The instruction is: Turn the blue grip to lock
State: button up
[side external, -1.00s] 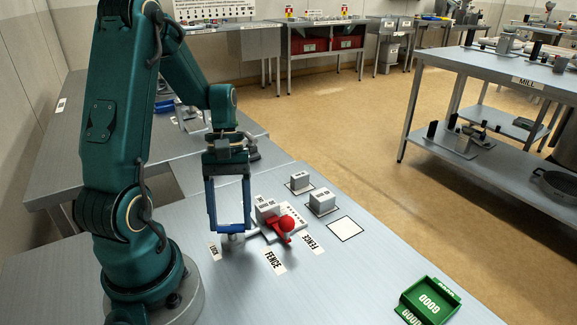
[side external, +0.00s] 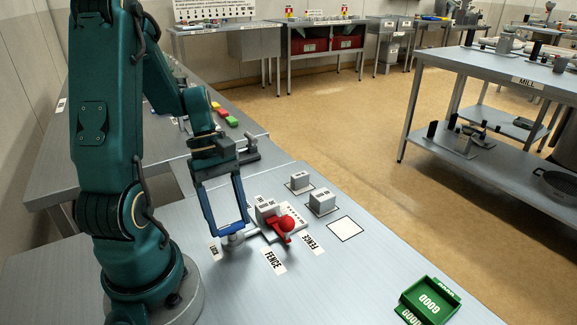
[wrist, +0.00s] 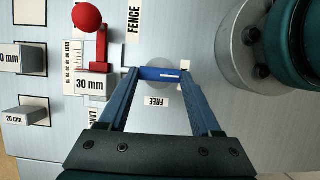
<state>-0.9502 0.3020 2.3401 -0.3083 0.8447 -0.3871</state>
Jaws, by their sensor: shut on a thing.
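The blue grip (wrist: 160,73) is a short bar on a round grey base (wrist: 160,88) in the wrist view. My gripper (wrist: 160,74) is shut on its two ends, one finger on each side. In the side external view the blue grip (side external: 231,229) sits low between my gripper's (side external: 229,227) fingertips, close above the table. A FREE label (wrist: 156,102) lies beside the base.
A grey 30 mm block (wrist: 91,84) and a red lever with a ball knob (side external: 286,224) stand close beside the grip. Further grey blocks (side external: 322,202) and a green tray (side external: 428,301) are on the table. The front middle of the table is clear.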

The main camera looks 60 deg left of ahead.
jog(key=o, duration=1.4)
jog(key=shift+c, duration=0.2)
jog(key=v, duration=0.5)
jog(key=shift+r, duration=0.1)
